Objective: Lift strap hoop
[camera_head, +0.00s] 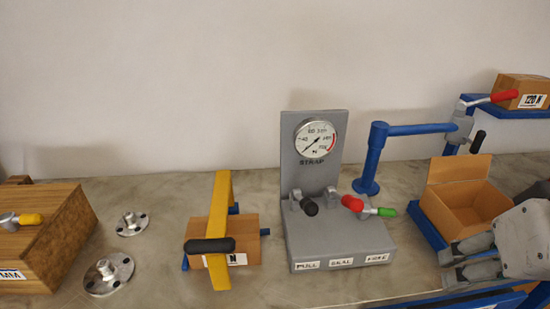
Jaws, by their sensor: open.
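The strap hoop (220,205) is a flat yellow band standing upright at the middle left of the bench. It rises above a small cardboard box (245,235) and runs down across the box's front. A dark rounded grip (211,245) sits across the band's front. Whether the band passes under the box is hidden. My gripper (450,266) is at the lower right, fingers pointing left, open and empty. It is well to the right of the hoop, beyond the strap unit, and touches neither.
The grey strap unit (340,245) with gauge (318,138) and several levers stands between hoop and gripper. A blue post arm (375,155) is behind it. An open carton (465,200) is beside my gripper. Flanges (108,273) and a wooden box (45,240) are left.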

